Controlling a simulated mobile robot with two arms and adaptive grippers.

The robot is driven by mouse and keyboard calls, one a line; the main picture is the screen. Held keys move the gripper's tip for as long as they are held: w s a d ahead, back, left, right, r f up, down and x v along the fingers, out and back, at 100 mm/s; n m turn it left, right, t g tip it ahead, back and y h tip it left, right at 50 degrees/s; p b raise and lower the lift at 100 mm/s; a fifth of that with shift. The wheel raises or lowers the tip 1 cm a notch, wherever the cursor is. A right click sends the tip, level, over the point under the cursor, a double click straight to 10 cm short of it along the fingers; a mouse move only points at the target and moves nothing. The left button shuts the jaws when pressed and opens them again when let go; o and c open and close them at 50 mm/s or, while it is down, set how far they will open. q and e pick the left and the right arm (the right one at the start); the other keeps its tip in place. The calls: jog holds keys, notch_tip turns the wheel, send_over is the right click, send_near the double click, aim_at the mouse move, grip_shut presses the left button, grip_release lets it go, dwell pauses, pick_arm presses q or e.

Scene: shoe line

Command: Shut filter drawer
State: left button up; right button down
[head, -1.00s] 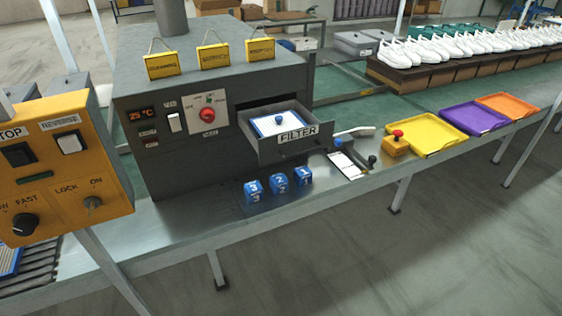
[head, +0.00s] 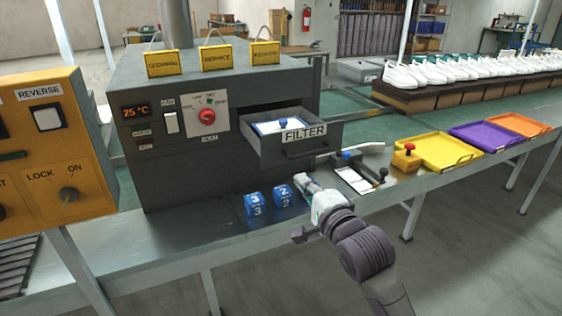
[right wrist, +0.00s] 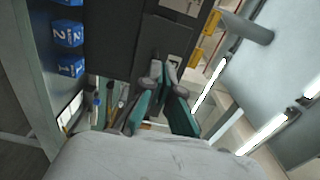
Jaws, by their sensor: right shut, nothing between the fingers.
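The filter drawer (head: 317,148) is a grey open-topped box labelled FILTER, with a dark front handle. It sticks out of the dark grey machine (head: 190,165), well open. Inside lies a white panel with a blue rim and a blue knob (head: 283,123). My right gripper (head: 302,181) is shut and empty, below and in front of the drawer front; whether it touches anything is unclear. My left gripper is not in view.
Blue numbered blocks (head: 254,204) stand on the metal bench left of my right gripper, one apparently hidden behind it. Right of the drawer are a clipboard-like board (head: 353,179), a red button box (head: 405,158) and yellow (head: 437,151), purple and orange trays. An orange control panel (head: 50,165) stands at left.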

aim_at(277, 152)
jog(key=x, duration=1.2)
jog(key=shift+w+a, duration=0.1)
jog(key=shift+w, duration=0.05)
jog(key=shift+p, duration=0.3)
